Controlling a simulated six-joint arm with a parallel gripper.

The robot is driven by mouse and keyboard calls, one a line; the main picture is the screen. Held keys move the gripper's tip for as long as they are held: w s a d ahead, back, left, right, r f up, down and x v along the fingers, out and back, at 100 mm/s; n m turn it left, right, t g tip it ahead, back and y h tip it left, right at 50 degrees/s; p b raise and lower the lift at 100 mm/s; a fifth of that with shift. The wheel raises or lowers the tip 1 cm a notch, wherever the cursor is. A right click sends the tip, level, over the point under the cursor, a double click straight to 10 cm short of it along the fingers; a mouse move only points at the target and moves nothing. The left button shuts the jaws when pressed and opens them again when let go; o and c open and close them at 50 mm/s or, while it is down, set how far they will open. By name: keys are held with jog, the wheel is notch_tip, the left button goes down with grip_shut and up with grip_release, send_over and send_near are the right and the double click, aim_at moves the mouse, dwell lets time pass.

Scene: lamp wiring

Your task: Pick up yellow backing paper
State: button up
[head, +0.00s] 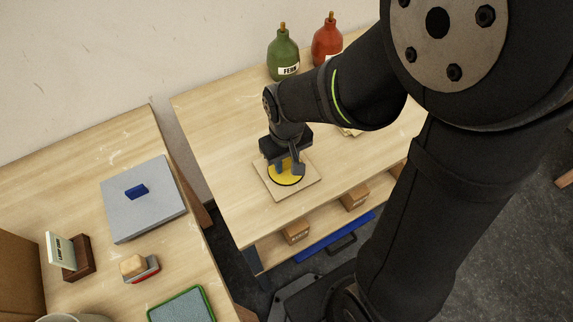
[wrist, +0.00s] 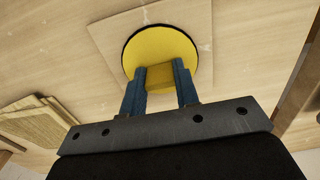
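The yellow backing paper (wrist: 160,40) is a round yellow disc with a dark rim. It lies on a square light wooden board (wrist: 108,32) on the back table; the head view shows it too (head: 286,180). A small yellow-brown block or tab (wrist: 160,76) stands at its near side in the wrist view. My gripper (wrist: 160,85) points down at the disc, its two blue fingers on either side of this block. The fingers look close to the block's sides; whether they press on it I cannot tell. In the head view my gripper (head: 287,165) hides part of the disc.
A green bottle (head: 284,55) and a red bottle (head: 327,42) stand at the table's back edge. Thin wooden pieces (wrist: 38,120) lie beside the board. The left table holds a grey slab with a blue handle (head: 145,205), a green-rimmed tray (head: 182,306) and small items.

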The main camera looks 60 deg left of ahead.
jog(key=shift+r, duration=0.1)
notch_tip(320, 180, up, 4)
jog(key=shift+f, duration=0.1)
jog(key=w+d+r, duration=0.7)
jog(key=w+r, duration=0.2)
jog(key=r, duration=0.4)
jog(key=shift+d, duration=0.15)
dwell(1.1)
dwell(0.4)
